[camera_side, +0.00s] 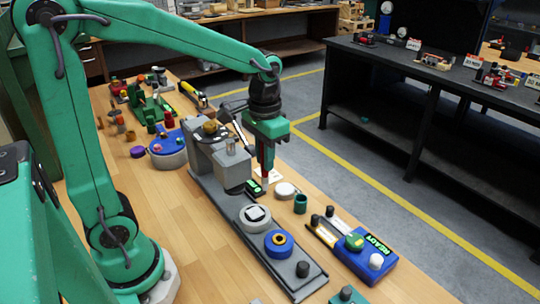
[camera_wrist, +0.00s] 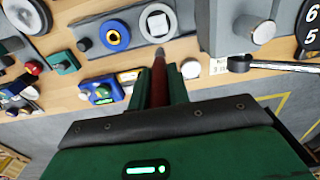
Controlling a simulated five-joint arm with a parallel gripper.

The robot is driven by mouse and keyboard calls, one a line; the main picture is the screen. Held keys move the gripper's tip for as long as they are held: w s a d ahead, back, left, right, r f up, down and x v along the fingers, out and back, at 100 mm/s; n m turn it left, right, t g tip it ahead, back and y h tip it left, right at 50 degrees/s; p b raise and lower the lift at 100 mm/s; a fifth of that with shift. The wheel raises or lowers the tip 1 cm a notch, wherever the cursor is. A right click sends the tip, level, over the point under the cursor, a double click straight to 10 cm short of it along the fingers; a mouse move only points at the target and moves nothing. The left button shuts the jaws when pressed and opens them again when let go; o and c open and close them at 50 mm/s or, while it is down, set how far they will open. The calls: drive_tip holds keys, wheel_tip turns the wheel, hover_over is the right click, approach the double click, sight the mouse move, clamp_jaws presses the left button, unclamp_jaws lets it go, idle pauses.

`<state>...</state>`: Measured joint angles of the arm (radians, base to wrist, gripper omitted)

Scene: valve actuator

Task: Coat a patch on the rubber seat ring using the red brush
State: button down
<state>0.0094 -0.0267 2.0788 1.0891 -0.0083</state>
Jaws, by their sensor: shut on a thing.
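My gripper (camera_side: 266,142) points down over the right side of the wooden bench, shut on the red brush (camera_side: 265,162). In the wrist view, the brush (camera_wrist: 158,82) stands between the two green fingers (camera_wrist: 157,92), its dark tip pointing toward the grey disc. A pale grey disc with a square centre (camera_side: 256,217) and a blue ring with a yellow centre (camera_side: 279,243) sit on the grey fixture plate; I cannot tell which, if either, is the rubber seat ring. The wrist view shows the disc (camera_wrist: 158,22) and the blue ring (camera_wrist: 115,36). The brush tip looks apart from both.
A grey upright housing (camera_side: 205,150) stands behind the disc on the plate. A white round cap (camera_side: 285,190), a green cup (camera_side: 300,204) and a blue box with a lit READY display (camera_side: 375,262) lie to the right. Bare wood (camera_side: 190,240) is clear at left.

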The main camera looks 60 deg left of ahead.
drive_tip(key=shift+r, duration=0.8)
